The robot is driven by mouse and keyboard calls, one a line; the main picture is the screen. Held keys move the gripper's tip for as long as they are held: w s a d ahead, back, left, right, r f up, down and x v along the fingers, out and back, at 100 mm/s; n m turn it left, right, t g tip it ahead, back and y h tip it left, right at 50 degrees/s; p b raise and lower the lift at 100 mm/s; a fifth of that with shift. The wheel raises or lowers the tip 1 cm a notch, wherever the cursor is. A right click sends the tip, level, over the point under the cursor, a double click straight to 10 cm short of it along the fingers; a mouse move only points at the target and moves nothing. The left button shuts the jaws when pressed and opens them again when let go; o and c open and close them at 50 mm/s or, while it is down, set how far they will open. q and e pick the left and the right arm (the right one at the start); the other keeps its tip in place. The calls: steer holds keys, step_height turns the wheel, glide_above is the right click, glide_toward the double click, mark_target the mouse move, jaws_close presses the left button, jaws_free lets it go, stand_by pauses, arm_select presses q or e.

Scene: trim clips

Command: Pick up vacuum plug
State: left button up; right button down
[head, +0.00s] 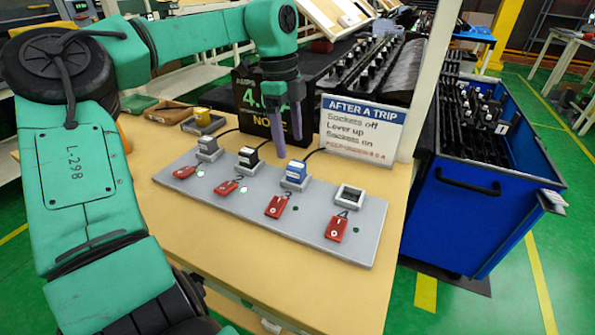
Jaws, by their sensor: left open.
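A grey socket board (240,205) lies on the wooden bench with numbered sockets. A grey-blue plug (207,146) sits in the leftmost socket, a black plug (248,156) in the second and a blue plug (296,170) in the third. The socket marked 4 (349,196) is empty. I cannot read which plug is the vacuum's. My left gripper (288,148) points down with purple fingers open and empty, above and behind the black and blue plugs. My right gripper is out of view.
Red rocker switches (277,205) line the board's front. A black amps display (254,96) and an "After a trip" sign (361,130) stand behind it. Cables run back from the plugs. A blue cart (480,222) stands right. The bench front (285,285) is clear.

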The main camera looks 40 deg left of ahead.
mark_target(296, 164)
arm_select(q)
steer(key=f, duration=0.4)
steer(key=d+f, duration=0.1)
steer(key=f, duration=0.2)
steer(key=shift+w+p, duration=0.3)
steer(key=shift+w, duration=0.1)
steer(key=shift+f, duration=0.3)
jaws_close()
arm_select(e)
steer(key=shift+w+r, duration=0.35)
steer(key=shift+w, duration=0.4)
arm_select(q)
steer(key=shift+w+r, duration=0.1)
